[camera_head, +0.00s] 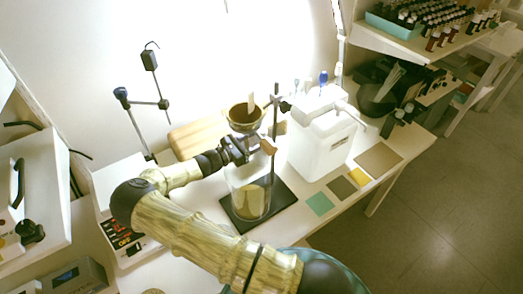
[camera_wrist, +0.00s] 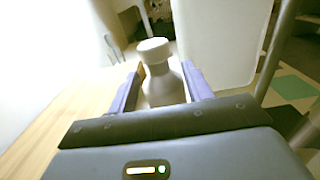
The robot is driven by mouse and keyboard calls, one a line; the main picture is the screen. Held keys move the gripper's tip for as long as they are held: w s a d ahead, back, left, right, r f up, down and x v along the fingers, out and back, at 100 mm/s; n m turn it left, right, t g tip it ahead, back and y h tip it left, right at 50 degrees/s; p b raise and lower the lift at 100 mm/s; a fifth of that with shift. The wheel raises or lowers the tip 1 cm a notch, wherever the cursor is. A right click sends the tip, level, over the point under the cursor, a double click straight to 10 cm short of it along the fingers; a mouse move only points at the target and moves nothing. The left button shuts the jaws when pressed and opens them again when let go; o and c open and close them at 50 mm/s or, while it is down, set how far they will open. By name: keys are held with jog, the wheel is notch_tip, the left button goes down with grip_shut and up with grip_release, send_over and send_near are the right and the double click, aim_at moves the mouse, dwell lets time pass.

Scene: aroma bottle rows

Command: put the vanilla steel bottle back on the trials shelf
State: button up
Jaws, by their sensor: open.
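A pale bottle with a rounded shoulder and a wide cap (camera_wrist: 157,75) stands between the two purple fingers of my gripper (camera_wrist: 164,84) in the wrist view. The fingers are open, one on each side of the bottle; I cannot tell whether either touches it. I see no readable label, so I cannot tell whether it is the vanilla steel bottle. In the head view my gripper (camera_head: 262,146) is over the bench beside the stand, and I cannot make out the bottle there. A shelf (camera_head: 400,45) at the upper right holds many small bottles; I see no name on it.
A brown funnel cup (camera_head: 245,113) on a stand and a glass vessel (camera_head: 251,200) on a black plate are close to my gripper. A white container (camera_head: 322,140) is right of it, a wooden block (camera_head: 195,134) left. Coloured squares (camera_head: 320,204) lie along the bench's front edge.

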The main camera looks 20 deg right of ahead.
aim_at(266, 134)
jog(key=x, duration=0.1)
jog(key=p+x, duration=0.1)
jog(key=x, duration=0.2)
jog(key=shift+d+r, duration=0.15)
jog(key=shift+r, duration=0.2)
jog(key=shift+w+d, duration=0.25)
jog(key=shift+d, duration=0.15)
jog(key=shift+c, duration=0.4)
jog(key=shift+s, duration=0.1)
grip_shut()
